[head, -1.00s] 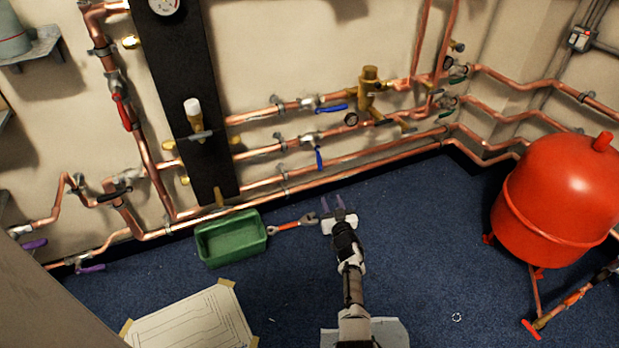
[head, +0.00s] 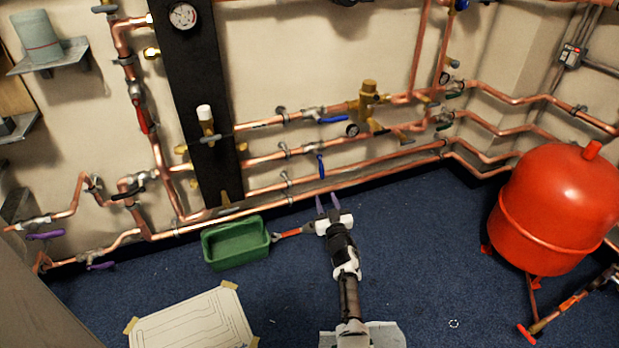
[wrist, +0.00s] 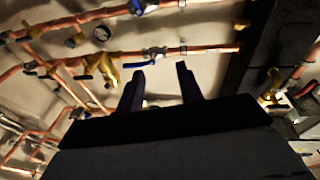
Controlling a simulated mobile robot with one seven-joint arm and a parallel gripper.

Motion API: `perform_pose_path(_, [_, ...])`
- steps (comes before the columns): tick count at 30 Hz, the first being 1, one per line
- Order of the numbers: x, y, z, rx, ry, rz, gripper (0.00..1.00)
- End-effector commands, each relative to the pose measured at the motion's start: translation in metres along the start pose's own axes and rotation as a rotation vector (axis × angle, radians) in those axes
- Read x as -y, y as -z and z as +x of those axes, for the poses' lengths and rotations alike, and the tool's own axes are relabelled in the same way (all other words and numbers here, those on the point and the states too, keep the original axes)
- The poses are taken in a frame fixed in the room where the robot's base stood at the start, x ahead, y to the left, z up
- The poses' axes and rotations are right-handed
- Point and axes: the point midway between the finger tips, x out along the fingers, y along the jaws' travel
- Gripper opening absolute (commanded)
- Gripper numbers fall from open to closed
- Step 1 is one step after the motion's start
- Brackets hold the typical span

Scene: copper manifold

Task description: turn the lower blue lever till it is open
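The lower blue lever (head: 320,165) hangs down from its valve on the middle copper pipe, across the pipe's line. The upper blue lever (head: 333,119) lies along the pipe above it; it also shows in the wrist view (wrist: 138,64), which sees the pipes upside down. In that view a second valve with blue on it is cut by the top edge. My gripper (head: 327,204) is below the lower lever in the head picture, pointing at the wall, apart from it. Its two purplish fingers are spread with nothing between them, also in the wrist view (wrist: 160,80).
A green tray (head: 237,262) and a red-handled wrench (head: 292,233) lie on the blue floor left of my gripper. A red tank (head: 556,210) stands at the right. A black board (head: 205,90) carries a gauge. Floor between gripper and tank is clear.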

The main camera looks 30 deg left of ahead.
Motion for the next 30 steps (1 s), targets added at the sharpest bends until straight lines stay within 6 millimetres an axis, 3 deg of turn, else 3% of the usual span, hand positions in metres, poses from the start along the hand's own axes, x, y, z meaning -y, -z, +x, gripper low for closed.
perform_pose_path(15, [0.037, 0.089, 0.03, -0.147, 0.037, -0.044, 0.36])
perform_pose_path(21, [0.046, 0.108, 0.034, -0.177, 0.044, -0.049, 0.36])
perform_pose_path(30, [0.048, 0.114, 0.035, -0.186, 0.046, -0.052, 0.36])
